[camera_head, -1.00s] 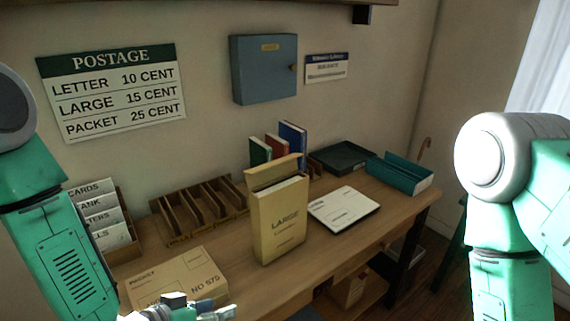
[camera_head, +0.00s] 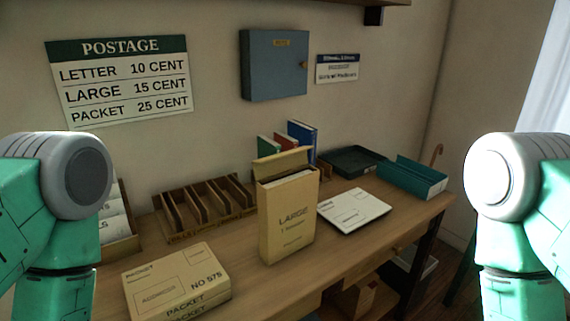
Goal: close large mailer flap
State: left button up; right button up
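The large mailer (camera_head: 287,222) is a tan upright box marked "LARGE", standing on the wooden desk near the middle of the view. Its flap (camera_head: 281,165) is open and stands up at the back edge of the top. Something pale shows inside the opening. My two arms come in at the left and right edges, and neither is near the mailer. Both grippers are out of view below the frame.
A packet box (camera_head: 176,281) lies left of the mailer. A wooden sorter (camera_head: 205,207) and books (camera_head: 301,140) stand behind. A white sheet (camera_head: 354,210), dark tray (camera_head: 352,161) and teal bin (camera_head: 413,177) are to the right. Bare desk (camera_head: 352,252) lies in front.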

aim_at(286, 163)
jog(key=i+l+u, duration=0.15)
jog(key=l+u, duration=0.15)
jog(key=i+l+u, duration=0.1)
jog(key=l+u, duration=0.5)
jog(key=l, duration=0.2)
